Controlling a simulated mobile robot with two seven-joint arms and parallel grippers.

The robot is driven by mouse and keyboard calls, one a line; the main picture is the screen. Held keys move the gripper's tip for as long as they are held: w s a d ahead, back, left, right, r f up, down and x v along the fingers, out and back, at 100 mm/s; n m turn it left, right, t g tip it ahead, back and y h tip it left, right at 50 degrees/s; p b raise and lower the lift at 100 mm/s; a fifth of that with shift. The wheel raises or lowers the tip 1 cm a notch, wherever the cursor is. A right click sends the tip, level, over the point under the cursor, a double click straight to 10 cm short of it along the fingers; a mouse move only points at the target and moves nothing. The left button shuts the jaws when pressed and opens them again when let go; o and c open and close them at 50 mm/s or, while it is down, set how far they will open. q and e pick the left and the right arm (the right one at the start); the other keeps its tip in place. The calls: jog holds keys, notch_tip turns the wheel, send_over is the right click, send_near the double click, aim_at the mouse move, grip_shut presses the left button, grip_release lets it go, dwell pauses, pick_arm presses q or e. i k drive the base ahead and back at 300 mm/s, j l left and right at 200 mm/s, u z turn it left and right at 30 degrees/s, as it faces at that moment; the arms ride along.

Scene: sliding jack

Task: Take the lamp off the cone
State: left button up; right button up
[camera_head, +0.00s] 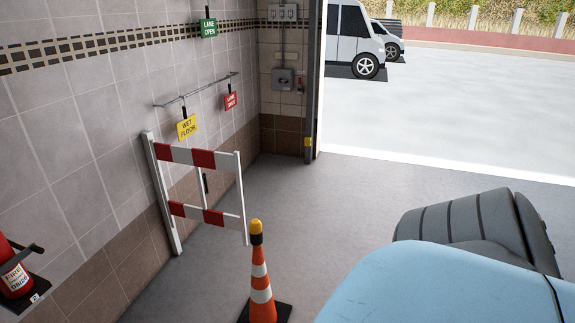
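The lamp (256,227) has a yellow-orange top and a dark lower part. It sits upright on the tip of the orange and white striped cone (260,273). The cone stands on the grey floor at the lower middle of the head view, on a dark square base partly cut off by the bottom edge. Neither of my grippers is in view, and nothing is seen touching the lamp.
A red and white barrier (203,159) stands behind the cone, by the tiled wall. A large light-blue body (430,290) with a dark grooved part (462,218) fills the lower right. A fire extinguisher (14,277) is at lower left. Floor beyond the cone is clear.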

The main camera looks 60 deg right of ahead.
aim_at(255, 226)
jog(key=z, duration=1.65)
jog(key=i+j+u, duration=0.15)
jog(key=i, duration=0.9)
jog(key=i+j+u, duration=0.15)
jog(key=i, duration=0.9)
